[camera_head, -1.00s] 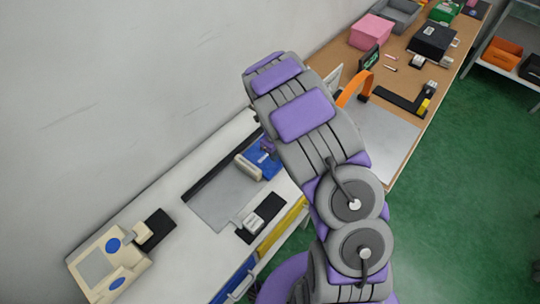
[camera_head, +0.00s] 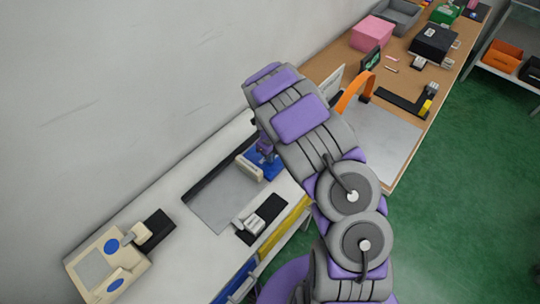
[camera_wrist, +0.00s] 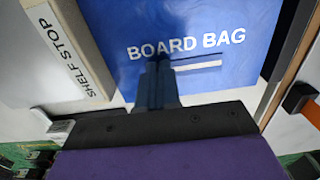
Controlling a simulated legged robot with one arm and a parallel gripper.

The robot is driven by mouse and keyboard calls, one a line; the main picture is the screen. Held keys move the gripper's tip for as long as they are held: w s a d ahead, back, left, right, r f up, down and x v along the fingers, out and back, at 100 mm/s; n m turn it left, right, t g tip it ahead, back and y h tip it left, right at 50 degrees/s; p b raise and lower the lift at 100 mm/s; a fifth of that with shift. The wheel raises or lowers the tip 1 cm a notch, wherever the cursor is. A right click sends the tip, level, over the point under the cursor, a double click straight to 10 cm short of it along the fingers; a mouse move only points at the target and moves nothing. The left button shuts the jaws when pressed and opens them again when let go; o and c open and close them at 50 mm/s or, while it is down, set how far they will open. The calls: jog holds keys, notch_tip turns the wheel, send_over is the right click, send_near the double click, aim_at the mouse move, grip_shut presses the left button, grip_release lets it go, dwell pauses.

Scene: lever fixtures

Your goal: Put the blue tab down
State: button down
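A blue panel lettered BOARD BAG (camera_wrist: 215,40) fills the upper middle of the wrist view, with a pale slot-like line below the lettering. It shows in the head view as a blue patch (camera_head: 270,168) on the white bench. My gripper (camera_wrist: 156,75) is over this panel; its purple and black body fills the bottom of the wrist view. A narrow dark blue upright piece stands out from the black bar against the panel. I cannot tell whether this is a blue tab or my closed fingers, nor whether it touches the panel. No separate blue tab is clearly visible.
A cream block lettered SHELF STOP (camera_wrist: 70,45) stands left of the panel. A grey plate (camera_head: 222,197), a black fixture with a white lever (camera_head: 250,222) and a cream box with blue discs (camera_head: 105,265) share the bench (camera_head: 165,205). An orange arch (camera_head: 352,92) stands right.

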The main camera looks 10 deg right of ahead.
jog(key=c, duration=1.4)
grip_release()
jog(key=shift+d, duration=0.3)
jog(key=shift+o, duration=0.2)
jog(key=shift+a+r, duration=0.1)
jog(key=shift+r, duration=0.1)
jog(key=s+d+r+n+p, duration=0.1)
jog(key=s+r+n, duration=0.25)
jog(key=r, duration=0.75)
jog(key=s+d+r+n+p, duration=0.15)
jog(key=s+r, duration=0.25)
jog(key=r, duration=0.6)
jog(key=s+a+r+n, duration=0.1)
jog(key=s+r+n, duration=0.2)
jog(key=s+n, duration=0.5)
jog(key=s+a+r+n+g, duration=0.1)
jog(key=s+r+n, duration=0.2)
jog(key=s+n, duration=0.5)
jog(key=s+a+r+n, duration=0.1)
jog(key=s+r+n, duration=0.3)
jog(key=s, duration=1.1)
jog(key=n, duration=0.3)
jog(key=shift+s+n+g+b, duration=0.3)
jog(key=shift+s+n+g, duration=0.1)
